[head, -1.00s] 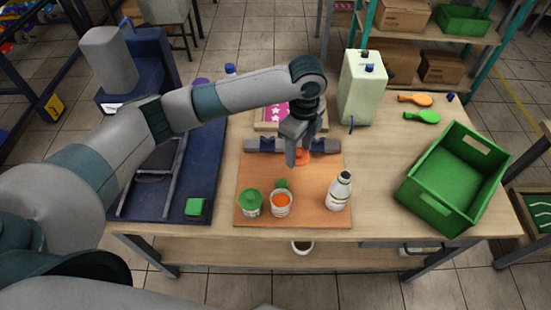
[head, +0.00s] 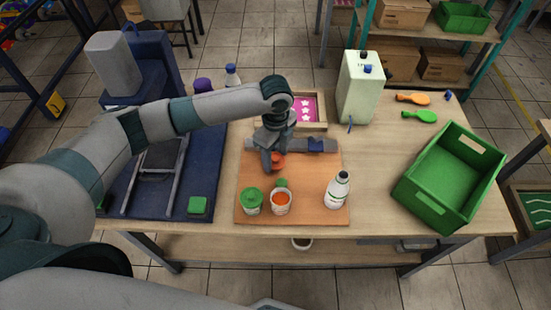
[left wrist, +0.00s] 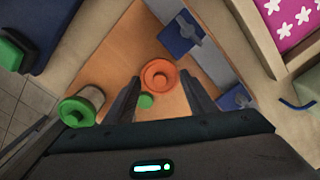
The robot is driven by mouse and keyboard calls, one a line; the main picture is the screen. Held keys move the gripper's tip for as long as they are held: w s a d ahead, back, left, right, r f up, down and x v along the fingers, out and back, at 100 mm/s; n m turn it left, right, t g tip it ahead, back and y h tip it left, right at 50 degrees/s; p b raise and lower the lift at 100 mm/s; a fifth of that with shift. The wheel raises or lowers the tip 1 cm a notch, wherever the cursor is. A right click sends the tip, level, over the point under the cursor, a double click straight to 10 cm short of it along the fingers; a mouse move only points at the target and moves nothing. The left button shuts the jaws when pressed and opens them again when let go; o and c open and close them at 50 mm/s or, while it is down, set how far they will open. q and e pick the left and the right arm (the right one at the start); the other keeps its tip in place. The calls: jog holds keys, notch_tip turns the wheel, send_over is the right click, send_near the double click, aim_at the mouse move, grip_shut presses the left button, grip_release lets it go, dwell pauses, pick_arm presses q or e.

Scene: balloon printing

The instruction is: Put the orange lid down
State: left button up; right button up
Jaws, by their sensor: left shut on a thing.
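My left gripper (head: 272,164) is shut on the orange lid (head: 279,159), over the far part of the orange-brown board (head: 312,213). In the left wrist view the round orange lid (left wrist: 159,74) shows between the fingertips. I cannot tell whether it touches the board. An open white pot with orange contents (head: 281,201) stands nearer to me on the board. A small green object (head: 282,183) is just behind that pot; it also shows in the left wrist view (left wrist: 145,101). My right gripper is not in view.
A green-lidded jar (head: 252,202) stands left of the pot, and a white bottle (head: 337,190) to its right. A grey bar with blue blocks (head: 315,145) lies behind the lid. A green crate (head: 448,180) stands at right. The board's middle right is clear.

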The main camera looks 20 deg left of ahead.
pick_arm(q)
jog(key=shift+f+p, duration=0.3)
jog(key=shift+f, duration=0.95)
jog(key=shift+f, duration=0.1)
jog(key=o, duration=1)
